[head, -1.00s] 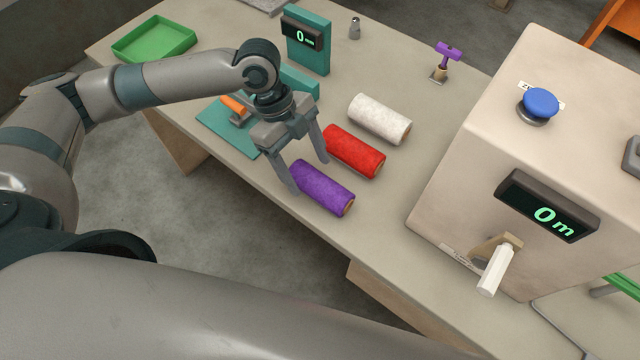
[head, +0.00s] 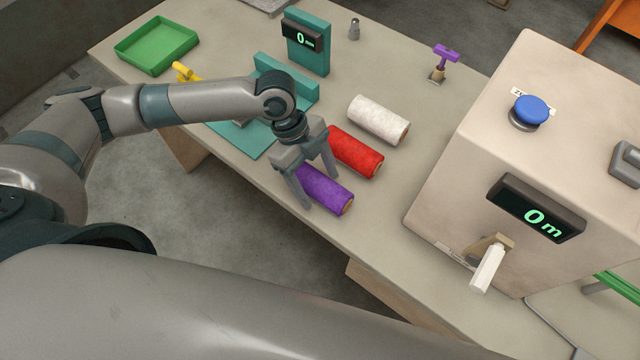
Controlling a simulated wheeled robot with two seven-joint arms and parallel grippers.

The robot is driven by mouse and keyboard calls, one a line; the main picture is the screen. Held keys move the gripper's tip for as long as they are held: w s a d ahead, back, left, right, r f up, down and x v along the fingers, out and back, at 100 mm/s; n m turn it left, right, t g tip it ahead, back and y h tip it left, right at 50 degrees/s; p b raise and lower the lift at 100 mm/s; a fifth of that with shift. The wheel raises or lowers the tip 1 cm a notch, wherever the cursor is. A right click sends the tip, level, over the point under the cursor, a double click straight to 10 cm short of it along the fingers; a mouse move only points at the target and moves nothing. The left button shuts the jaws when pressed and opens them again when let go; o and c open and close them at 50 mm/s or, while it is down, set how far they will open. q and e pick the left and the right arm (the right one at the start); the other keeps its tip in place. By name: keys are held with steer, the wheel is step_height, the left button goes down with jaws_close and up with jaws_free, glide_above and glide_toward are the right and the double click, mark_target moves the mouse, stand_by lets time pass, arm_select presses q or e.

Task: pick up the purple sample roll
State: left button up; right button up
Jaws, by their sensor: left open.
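The purple sample roll (head: 328,191) lies on its side near the table's front edge, in front of the red roll (head: 357,152) and the white roll (head: 379,119). My left gripper (head: 322,192) is open, pointing down over the purple roll. One finger is at the roll's front side and the other at its back side, near the red roll. The left end of the purple roll is hidden behind the gripper. I cannot tell whether the fingers touch it. My right gripper is not in view.
A beige machine (head: 500,150) with a blue button (head: 529,112) and a crank (head: 489,266) stands at the right. A green tray (head: 156,45), a teal gauge (head: 308,50) and a purple-handled tool (head: 443,60) stand further back. The table between the rolls and machine is clear.

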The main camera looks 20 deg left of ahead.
mark_target(317, 179)
arm_select(q)
steer(key=c, duration=1.4)
steer(key=shift+o, duration=0.2)
steer(key=shift+r, duration=0.1)
step_height(317, 179, up, 9)
steer(key=shift+f+b, duration=0.2)
steer(key=shift+b, duration=1.05)
steer(key=shift+r, duration=0.65)
